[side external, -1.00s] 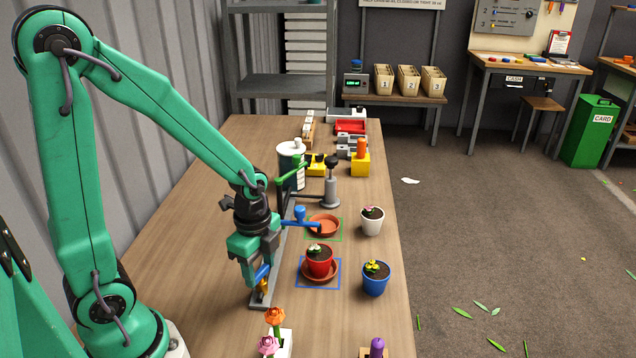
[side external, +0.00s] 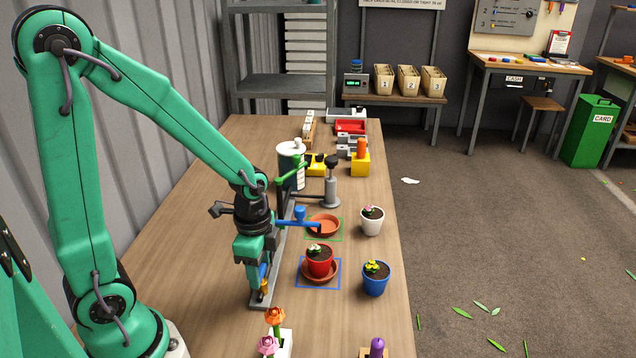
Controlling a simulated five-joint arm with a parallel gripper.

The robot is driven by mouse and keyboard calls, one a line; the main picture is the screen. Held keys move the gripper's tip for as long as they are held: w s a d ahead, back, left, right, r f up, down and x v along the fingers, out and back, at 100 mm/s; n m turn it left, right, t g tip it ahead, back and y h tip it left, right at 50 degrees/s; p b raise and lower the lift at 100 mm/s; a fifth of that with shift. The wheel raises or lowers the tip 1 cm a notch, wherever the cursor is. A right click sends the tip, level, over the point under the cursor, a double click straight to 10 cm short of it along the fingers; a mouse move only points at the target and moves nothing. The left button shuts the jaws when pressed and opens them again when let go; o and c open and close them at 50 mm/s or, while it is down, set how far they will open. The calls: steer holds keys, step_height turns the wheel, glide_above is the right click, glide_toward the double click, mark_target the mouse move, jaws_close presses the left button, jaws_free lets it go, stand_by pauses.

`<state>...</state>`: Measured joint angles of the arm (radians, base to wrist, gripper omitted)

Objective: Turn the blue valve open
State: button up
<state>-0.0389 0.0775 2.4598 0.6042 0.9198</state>
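A low blue handle (side external: 264,271) sits above a small brass-yellow body (side external: 263,286) near the front end of a long grey rail. My gripper (side external: 262,266) points down over this handle, with its fingers on either side of it, and appears shut on it. The fingers hide part of the handle, so its exact angle is hard to read. A second blue part, a fitting with a knob and a long bar (side external: 299,221), stands farther back on the rail. A green lever (side external: 291,172) stands behind that.
A red pot (side external: 320,262) stands on a saucer in a blue outlined square. An empty terracotta saucer (side external: 325,222) lies in a green one. White (side external: 372,222) and blue (side external: 376,280) pots stand to the right. Orange and pink flowers (side external: 272,330) stand in front. The table left of the rail is clear.

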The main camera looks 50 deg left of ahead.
steer(key=o, duration=0.4)
steer(key=shift+o, duration=0.2)
steer(key=shift+r, duration=0.1)
steer(key=shift+r, duration=3.85)
steer(key=r+n, duration=0.1)
steer(key=r, duration=0.1)
step_height(320, 180, up, 9)
steer(key=n+t, duration=0.6)
steer(key=n, duration=0.3)
glide_above(260, 271)
steer(key=s+d, duration=0.1)
steer(key=s, duration=0.4)
steer(key=shift+w+f, duration=0.1)
